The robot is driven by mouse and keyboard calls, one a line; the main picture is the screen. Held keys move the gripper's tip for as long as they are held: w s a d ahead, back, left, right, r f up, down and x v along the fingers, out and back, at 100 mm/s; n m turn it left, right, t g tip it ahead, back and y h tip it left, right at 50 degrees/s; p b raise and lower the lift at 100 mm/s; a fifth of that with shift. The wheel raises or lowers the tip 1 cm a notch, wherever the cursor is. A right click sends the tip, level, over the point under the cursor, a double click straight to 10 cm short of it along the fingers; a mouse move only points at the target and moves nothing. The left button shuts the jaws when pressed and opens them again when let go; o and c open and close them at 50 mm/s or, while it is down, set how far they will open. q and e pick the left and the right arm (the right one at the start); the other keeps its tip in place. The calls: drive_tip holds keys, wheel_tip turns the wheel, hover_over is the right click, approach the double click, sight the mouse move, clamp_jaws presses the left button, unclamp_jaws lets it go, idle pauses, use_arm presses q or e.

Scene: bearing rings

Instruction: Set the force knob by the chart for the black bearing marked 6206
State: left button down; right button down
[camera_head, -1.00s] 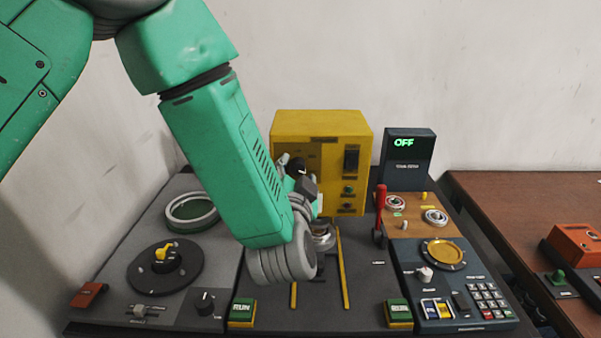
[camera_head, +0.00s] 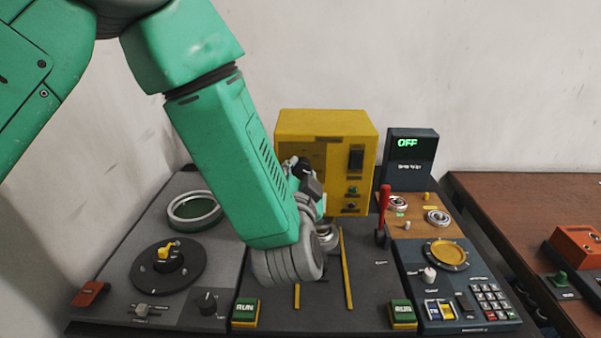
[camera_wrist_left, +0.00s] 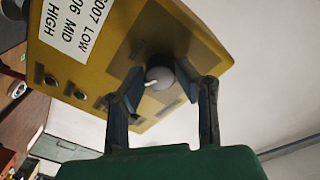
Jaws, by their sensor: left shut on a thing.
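The yellow box (camera_head: 325,123) stands at the back centre in the head view. Its force knob (camera_wrist_left: 158,77) shows in the left wrist view as a round grey knob with a white pointer line. My left gripper (camera_wrist_left: 161,92) has its dark fingers on either side of the knob, shut on it. In the head view the left gripper (camera_head: 310,180) is at the box's front, partly hidden by my arm. The white chart (camera_wrist_left: 80,30) is cut off; "007 LOW", "06 MID" and "HIGH" are readable. I cannot make out a bearing marked 6206. My right gripper is not in view.
A red lever (camera_head: 384,205) stands right of the box. A dark display (camera_head: 411,145) reads OFF. Metal rings (camera_head: 438,218) lie on a brown board at right. A keypad (camera_head: 489,299) and green RUN button (camera_head: 245,309) are in front. A large ring (camera_head: 195,209) sits left.

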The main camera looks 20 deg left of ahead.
use_arm(q)
drive_tip(key=shift+d+n, duration=0.1)
drive_tip(key=shift+n, duration=0.2)
drive_tip(key=n+b, duration=0.1)
drive_tip(key=n, duration=0.3)
drive_tip(key=shift+f+n, duration=0.1)
drive_tip(key=shift+n, duration=0.3)
drive_tip(key=n+b, duration=0.2)
drive_tip(key=n, duration=0.4)
drive_tip(key=shift+n+b, duration=0.3)
drive_tip(key=c, duration=1.2)
unclamp_jaws()
drive_tip(key=shift+d, duration=0.1)
